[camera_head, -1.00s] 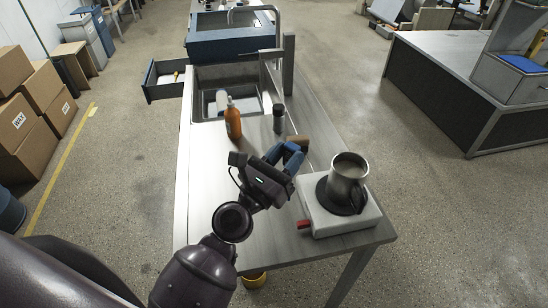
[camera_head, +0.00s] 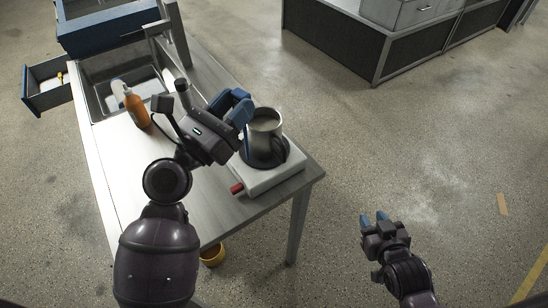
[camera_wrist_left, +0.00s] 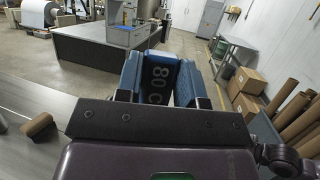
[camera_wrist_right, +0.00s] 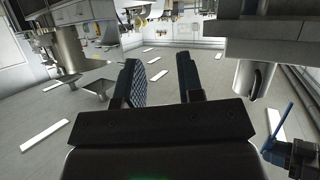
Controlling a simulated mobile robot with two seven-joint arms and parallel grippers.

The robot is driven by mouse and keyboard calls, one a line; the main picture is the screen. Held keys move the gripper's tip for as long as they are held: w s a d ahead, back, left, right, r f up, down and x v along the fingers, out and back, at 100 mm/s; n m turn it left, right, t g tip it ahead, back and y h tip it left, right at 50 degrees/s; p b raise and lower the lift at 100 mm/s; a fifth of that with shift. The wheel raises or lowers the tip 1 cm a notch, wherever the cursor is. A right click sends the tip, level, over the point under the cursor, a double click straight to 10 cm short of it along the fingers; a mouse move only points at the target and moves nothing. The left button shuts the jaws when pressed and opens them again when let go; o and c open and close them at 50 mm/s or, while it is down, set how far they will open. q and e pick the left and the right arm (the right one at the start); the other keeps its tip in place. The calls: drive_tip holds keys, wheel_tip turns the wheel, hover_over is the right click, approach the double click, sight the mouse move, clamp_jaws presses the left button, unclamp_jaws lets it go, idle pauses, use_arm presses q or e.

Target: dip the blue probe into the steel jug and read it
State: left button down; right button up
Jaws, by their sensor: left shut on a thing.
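The steel jug (camera_head: 264,140) stands upright on a white hot plate (camera_head: 268,178) with a red knob, and pale liquid shows inside it. My left gripper (camera_head: 238,106) is at the jug's upper left, close to its rim. In the left wrist view its fingers (camera_wrist_left: 160,80) are shut on the blue probe (camera_wrist_left: 158,84), whose dark face shows pale characters that look like "80 C". The probe's tip is hidden, so I cannot tell whether it is in the jug. My right gripper (camera_head: 375,220) is open and empty, off the table at the right.
A brown cylinder (camera_wrist_left: 38,126) lies on the table. The floor on the right is clear.

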drive_tip(key=w+a+r+n+t+y, duration=0.1)
drive_tip(key=w+a+r+n+y, duration=0.1)
drive_tip(key=w+a+r, duration=0.3)
drive_tip(key=n+y, duration=0.4)
drive_tip(key=y, duration=0.4)
approach(245, 130)
drive_tip(key=f, duration=0.2)
drive_tip(key=x, duration=1.1)
drive_tip(key=shift+s, duration=0.15)
drive_tip(key=shift+c, duration=0.5)
